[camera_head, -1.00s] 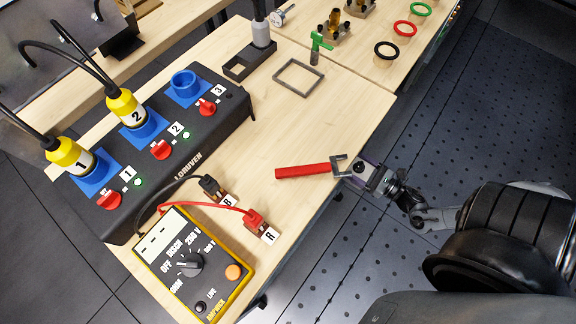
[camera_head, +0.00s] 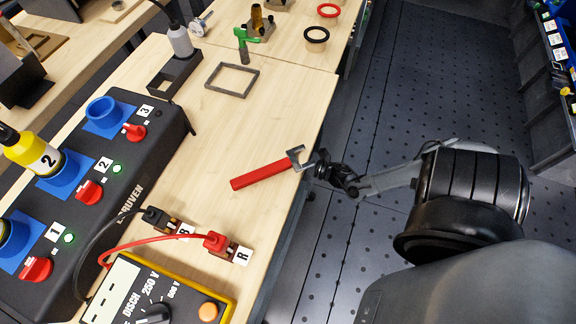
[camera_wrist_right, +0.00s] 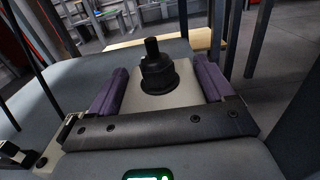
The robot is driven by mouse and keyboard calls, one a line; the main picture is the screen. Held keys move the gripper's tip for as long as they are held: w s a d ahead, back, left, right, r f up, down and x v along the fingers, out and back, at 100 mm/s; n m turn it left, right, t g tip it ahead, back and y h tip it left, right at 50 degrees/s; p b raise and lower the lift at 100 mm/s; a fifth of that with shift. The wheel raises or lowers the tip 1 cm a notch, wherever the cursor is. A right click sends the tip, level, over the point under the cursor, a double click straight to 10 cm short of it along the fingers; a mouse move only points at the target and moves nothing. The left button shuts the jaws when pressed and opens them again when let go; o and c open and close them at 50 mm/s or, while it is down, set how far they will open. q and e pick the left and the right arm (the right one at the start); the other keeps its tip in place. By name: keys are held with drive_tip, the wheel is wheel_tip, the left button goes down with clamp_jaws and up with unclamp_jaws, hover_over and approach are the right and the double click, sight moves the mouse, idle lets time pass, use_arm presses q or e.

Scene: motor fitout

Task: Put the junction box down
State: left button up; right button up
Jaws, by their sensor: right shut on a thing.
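My right gripper (camera_head: 322,165) is at the right edge of the wooden bench, beside the grey forked end of a red-handled tool (camera_head: 262,176). In the right wrist view, its two purple finger pads are shut on a light grey box (camera_wrist_right: 188,93), which I take for the junction box. A black round gland or knob (camera_wrist_right: 158,72) stands on the box's face. In the head view the box is too small and covered to make out clearly, and I cannot tell whether it touches the bench. My left gripper is not in view.
The wooden bench (camera_head: 215,135) has bare room around a flat grey square frame (camera_head: 232,80). A black panel (camera_head: 130,165) with blue sockets and red switches stands at left. A yellow-edged meter (camera_head: 160,296) with red and black leads is at the front. Dark floor lies right of the bench.

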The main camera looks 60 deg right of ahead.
drive_tip(key=shift+f+b, duration=1.4)
drive_tip(key=shift+f, duration=0.55)
drive_tip(key=o, duration=1.1)
drive_tip(key=shift+o, duration=0.2)
drive_tip(key=shift+r, duration=0.1)
drive_tip(key=shift+s, duration=0.3)
drive_tip(key=s+d+p, duration=0.1)
drive_tip(key=s+p, duration=0.2)
drive_tip(key=s, duration=0.8)
drive_tip(key=shift+s+p, duration=0.25)
drive_tip(key=shift+p, duration=0.1)
drive_tip(key=shift+d, duration=0.1)
